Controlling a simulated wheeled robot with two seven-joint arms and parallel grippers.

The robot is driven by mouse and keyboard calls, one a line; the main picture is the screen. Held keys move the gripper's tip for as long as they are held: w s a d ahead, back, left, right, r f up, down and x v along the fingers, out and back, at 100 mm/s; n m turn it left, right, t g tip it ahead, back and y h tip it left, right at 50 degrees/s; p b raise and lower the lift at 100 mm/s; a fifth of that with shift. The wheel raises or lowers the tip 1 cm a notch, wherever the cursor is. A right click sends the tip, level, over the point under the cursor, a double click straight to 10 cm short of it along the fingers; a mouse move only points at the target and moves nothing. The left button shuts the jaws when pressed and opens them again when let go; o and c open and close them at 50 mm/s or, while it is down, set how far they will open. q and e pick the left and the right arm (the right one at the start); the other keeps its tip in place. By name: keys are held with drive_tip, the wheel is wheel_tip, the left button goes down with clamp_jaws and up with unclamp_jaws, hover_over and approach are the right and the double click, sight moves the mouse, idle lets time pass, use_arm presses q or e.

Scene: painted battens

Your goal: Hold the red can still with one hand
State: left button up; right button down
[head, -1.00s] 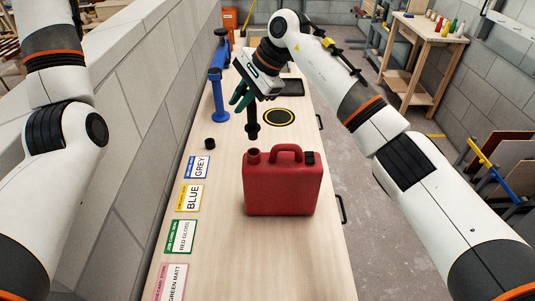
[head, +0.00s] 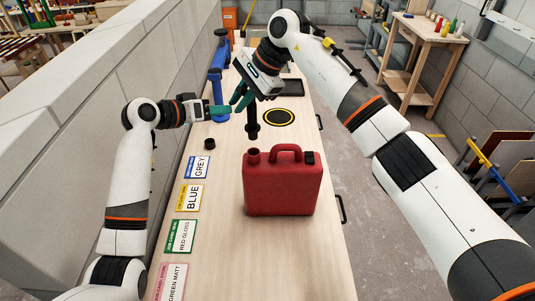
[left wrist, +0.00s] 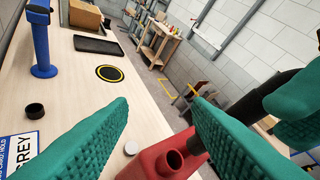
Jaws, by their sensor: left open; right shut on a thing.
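The red can (head: 281,185) stands upright on the bench, its neck open at the left and its handle on top. Part of it also shows low in the left wrist view (left wrist: 160,163). My left gripper (head: 224,109) is open and empty, above the bench behind the can, left of my right gripper. Its green fingers are spread in the left wrist view. Neither gripper touches the can in the head view.
A small black cap (head: 209,144) lies on the bench, near colour cards such as GREY (head: 195,167) and BLUE (head: 189,198) along the left edge. A black disc with a yellow ring (head: 279,117) lies behind the can. A blue clamp (head: 217,90) stands at the back left.

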use_arm(q)
wheel_tip(320, 180, down, 5)
drive_tip(key=s+g, duration=0.2)
drive_tip(key=s, duration=0.1)
drive_tip(key=s+d+f+m+g, duration=0.1)
drive_tip(key=s+d+f+m, duration=0.1)
drive_tip(key=s+d+m, duration=0.7)
drive_tip(key=s+d+f+m, duration=0.3)
drive_tip(key=s+d+m, duration=0.4)
drive_tip(key=d, duration=0.5)
drive_tip(key=m+t+y, duration=0.1)
drive_tip(key=t+y, duration=0.3)
drive_tip(key=y, duration=0.1)
approach(282, 148)
drive_tip(key=x, duration=1.1)
drive_tip(key=shift+w+d+f, duration=0.1)
drive_tip(key=shift+w+f, duration=0.05)
clamp_jaws()
